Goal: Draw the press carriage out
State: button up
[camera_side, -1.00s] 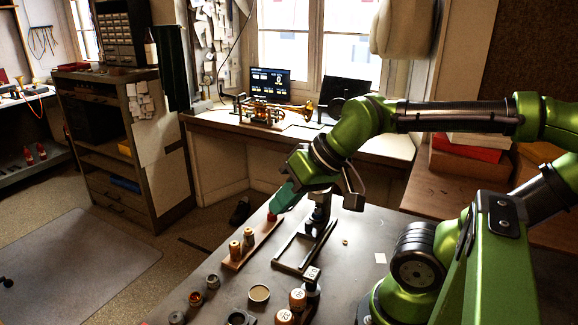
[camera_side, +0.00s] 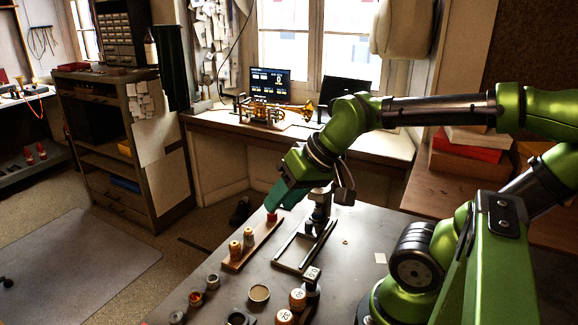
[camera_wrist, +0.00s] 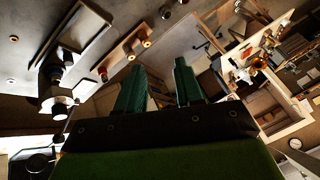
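The press (camera_side: 318,212) stands at the far end of a frame of two dark rails (camera_side: 290,252) on the table. I cannot clearly tell the carriage apart from the press body at this size. In the wrist view the press (camera_wrist: 55,88) is at the left, with its rails (camera_wrist: 78,38) running up and right. My gripper (camera_side: 274,206) hangs just left of the press in the side view, above the far end of a wooden rack. In the wrist view its two green fingers (camera_wrist: 160,75) are apart with nothing held between them. It does not touch the press.
The wooden rack (camera_side: 238,262) holds two brass-topped pieces (camera_side: 241,243) and a red-topped piece (camera_side: 271,216) near my fingertips. Small pots, a round tin (camera_side: 259,293) and labelled cylinders (camera_side: 297,299) stand toward the front. The table right of the rails is mostly clear.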

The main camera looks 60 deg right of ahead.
jog(key=shift+o, duration=0.7)
jog(key=w+d+f+n+g+h, duration=0.1)
jog(key=w+d+n+g, duration=0.1)
jog(key=d, duration=0.6)
jog(key=shift+w+d+f+n+g, duration=0.25)
jog(key=shift+w+d+n+g, duration=0.1)
jog(key=shift+w+n, duration=0.2)
jog(key=n+g, duration=0.4)
jog(key=n, duration=1.3)
send_over(308, 222)
jog(key=f, duration=0.1)
notch_tip(308, 222, down, 16)
jog(key=shift+s+f, duration=0.1)
jog(key=shift+f, duration=0.05)
grip_shut()
